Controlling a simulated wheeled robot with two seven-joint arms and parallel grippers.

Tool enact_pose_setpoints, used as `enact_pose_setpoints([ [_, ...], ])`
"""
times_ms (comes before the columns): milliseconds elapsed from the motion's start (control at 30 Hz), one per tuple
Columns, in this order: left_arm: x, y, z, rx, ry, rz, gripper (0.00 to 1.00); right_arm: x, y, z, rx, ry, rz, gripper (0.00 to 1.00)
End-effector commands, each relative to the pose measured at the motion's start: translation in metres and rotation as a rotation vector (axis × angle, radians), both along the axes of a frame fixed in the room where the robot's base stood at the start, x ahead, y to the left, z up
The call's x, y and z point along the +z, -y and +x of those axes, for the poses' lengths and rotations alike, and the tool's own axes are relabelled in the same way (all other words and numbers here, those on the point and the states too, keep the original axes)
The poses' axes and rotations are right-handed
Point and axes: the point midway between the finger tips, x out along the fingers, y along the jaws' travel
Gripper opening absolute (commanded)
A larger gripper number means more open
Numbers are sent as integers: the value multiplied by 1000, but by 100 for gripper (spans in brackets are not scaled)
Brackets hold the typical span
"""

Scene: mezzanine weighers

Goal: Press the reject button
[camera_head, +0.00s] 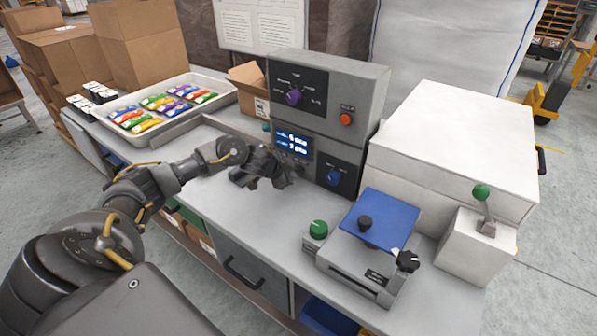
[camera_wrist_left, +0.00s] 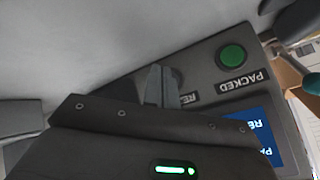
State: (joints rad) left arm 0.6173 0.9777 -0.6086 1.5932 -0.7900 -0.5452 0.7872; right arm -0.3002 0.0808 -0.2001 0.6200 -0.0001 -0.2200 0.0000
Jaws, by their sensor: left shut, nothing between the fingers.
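A grey control box (camera_head: 350,75) stands on the bench, with a lit blue screen (camera_head: 293,142) on its front. My left gripper (camera_head: 280,180) is shut and empty, low in front of the box, just below the screen. In the left wrist view its fingers (camera_wrist_left: 158,85) lie over a label beginning "RE" (camera_wrist_left: 188,99). The button by that label is mostly hidden behind the fingers, and I cannot tell whether they touch it. A green button (camera_wrist_left: 232,57) marked "PACKED" sits beside it, upside down in this view. My right gripper is not in view.
The box also carries a purple knob (camera_head: 294,97), a red-orange button (camera_head: 346,119) and a blue knob (camera_head: 334,177). A device with a blue plate (camera_head: 380,217) and a green knob (camera_head: 318,228) stand in front. A tray of packets (camera_head: 228,99) is at the left.

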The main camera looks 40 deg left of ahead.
Motion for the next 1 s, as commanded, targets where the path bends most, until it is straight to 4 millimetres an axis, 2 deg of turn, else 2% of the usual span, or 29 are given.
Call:
enact_pose_setpoints([
  [1000, 0, 0, 9, 0, 0, 0, 0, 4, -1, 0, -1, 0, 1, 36],
])
